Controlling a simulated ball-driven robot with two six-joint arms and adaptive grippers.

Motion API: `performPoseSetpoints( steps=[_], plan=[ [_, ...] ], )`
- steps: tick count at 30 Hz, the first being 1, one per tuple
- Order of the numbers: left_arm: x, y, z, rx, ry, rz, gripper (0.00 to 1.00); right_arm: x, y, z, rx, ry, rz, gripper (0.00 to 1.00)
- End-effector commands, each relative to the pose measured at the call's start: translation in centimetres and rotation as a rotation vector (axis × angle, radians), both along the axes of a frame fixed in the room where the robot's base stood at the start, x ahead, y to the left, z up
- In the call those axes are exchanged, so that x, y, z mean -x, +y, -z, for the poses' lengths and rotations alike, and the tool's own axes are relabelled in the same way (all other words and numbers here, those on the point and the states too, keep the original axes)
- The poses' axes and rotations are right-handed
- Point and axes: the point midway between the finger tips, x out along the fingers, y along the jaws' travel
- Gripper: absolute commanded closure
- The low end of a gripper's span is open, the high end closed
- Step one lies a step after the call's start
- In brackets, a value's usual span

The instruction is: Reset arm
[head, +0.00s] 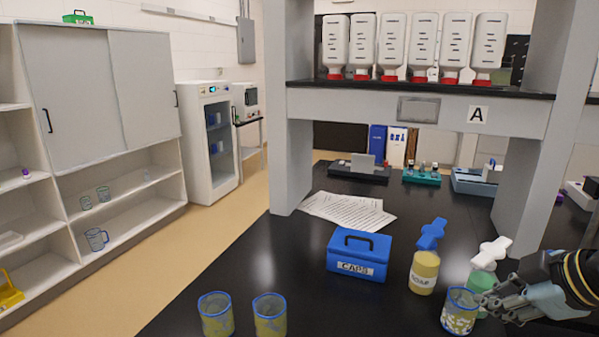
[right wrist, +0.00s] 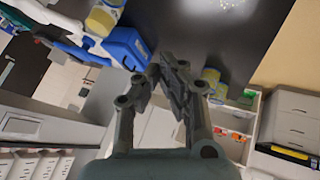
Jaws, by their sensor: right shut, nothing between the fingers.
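My right gripper (head: 490,303) is at the right edge of the head view, shut and empty. Its fingers overlap the right side of a blue-rimmed beaker with mottled contents (head: 457,313); I cannot tell if they touch it. In the right wrist view the shut fingers (right wrist: 167,72) show with nothing between them. A green bottle with a white top (head: 489,254) stands behind that beaker, partly hidden. A yellowish soap bottle with a blue top (head: 424,272) stands left of it. My left gripper is not in view.
A blue CAPS box (head: 345,265) and papers (head: 347,210) lie on the black bench (head: 310,300). Two blue-rimmed beakers (head: 216,317) (head: 270,318) stand at the front left. A grey post (head: 291,165) and shelf (head: 420,108) rise behind. The bench front centre is clear.

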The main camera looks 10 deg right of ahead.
Motion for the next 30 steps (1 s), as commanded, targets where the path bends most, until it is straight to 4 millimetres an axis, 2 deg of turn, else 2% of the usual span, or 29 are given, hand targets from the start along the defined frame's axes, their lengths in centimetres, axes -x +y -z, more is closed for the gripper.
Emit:
performPoseSetpoints(
  steps=[6, 12, 18, 23, 30],
  plan=[
    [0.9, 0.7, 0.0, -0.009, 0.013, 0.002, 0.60, 5.2, 3.9, 2.3, -0.057, 0.107, 0.129, 1.00],
    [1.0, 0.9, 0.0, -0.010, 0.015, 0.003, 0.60, 10.5, 6.4, 3.2, -0.102, 0.206, 0.315, 1.00],
    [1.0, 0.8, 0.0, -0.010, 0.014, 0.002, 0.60, 15.6, 7.8, 2.8, -0.140, 0.291, 0.544, 1.00],
    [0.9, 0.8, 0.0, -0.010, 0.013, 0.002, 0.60, 19.9, 8.2, 2.0, -0.164, 0.354, 0.753, 1.00],
    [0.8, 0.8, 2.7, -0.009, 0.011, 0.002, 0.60, 18.5, 7.5, 10.1, -0.151, 0.373, 0.759, 1.00]
  ],
)
